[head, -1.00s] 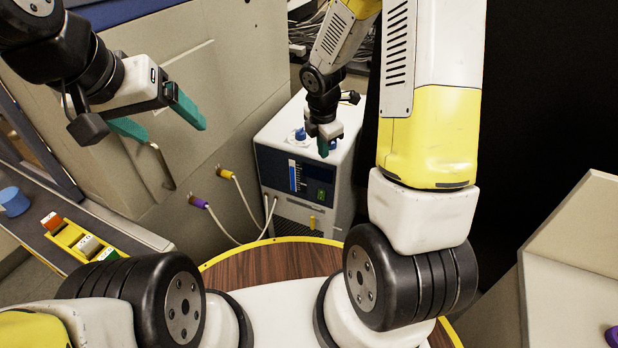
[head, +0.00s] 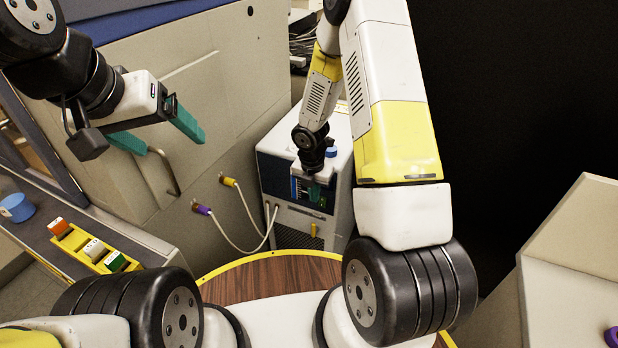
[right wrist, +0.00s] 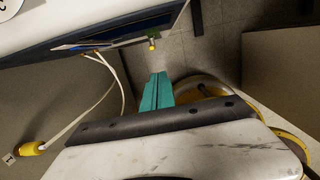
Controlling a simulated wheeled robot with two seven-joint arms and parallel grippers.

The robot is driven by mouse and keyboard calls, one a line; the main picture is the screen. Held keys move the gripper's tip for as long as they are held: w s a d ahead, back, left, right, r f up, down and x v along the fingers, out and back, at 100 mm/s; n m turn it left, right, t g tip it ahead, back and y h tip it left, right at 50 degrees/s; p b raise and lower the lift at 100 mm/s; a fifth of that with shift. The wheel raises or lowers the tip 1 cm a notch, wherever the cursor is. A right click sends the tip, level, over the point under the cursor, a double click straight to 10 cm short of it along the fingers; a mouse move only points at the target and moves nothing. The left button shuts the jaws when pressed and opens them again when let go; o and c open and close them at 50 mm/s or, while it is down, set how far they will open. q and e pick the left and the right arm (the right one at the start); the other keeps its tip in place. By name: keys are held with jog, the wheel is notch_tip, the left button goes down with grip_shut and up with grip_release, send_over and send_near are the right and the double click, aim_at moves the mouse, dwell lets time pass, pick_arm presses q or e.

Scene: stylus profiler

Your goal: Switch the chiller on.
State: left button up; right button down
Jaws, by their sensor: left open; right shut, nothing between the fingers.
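The chiller (head: 341,195) is a white box on the floor beyond my base. Its front has a dark panel (head: 272,174) with a blue display strip, and a small yellow lever (head: 313,230) below it. In the right wrist view the yellow lever (right wrist: 152,45) sticks out under the chiller's front (right wrist: 120,40), seen edge-on. My right gripper (head: 314,192) is shut and empty in front of the panel, covering part of it. In the right wrist view its teal fingers (right wrist: 157,90) are together, apart from the lever. My left gripper (head: 165,138) is open and empty at the upper left.
A blue cap (head: 331,152) sits on the chiller's top. Hoses with yellow (head: 228,181) and purple (head: 202,209) fittings run from the beige cabinet (head: 240,60) to the chiller's left. A rack of coloured blocks (head: 80,240) and a blue cup (head: 16,208) stand at left.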

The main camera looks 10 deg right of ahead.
aim_at(320, 204)
jog(key=w+f, duration=0.1)
jog(key=f, duration=0.2)
jog(key=w+d+f, duration=0.1)
jog(key=f, duration=0.2)
jog(key=w+d+f, duration=0.1)
jog(key=f, duration=0.2)
jog(key=shift+w+d+f, duration=0.2)
jog(key=shift+w+d, duration=0.25)
jog(key=shift+w, duration=0.15)
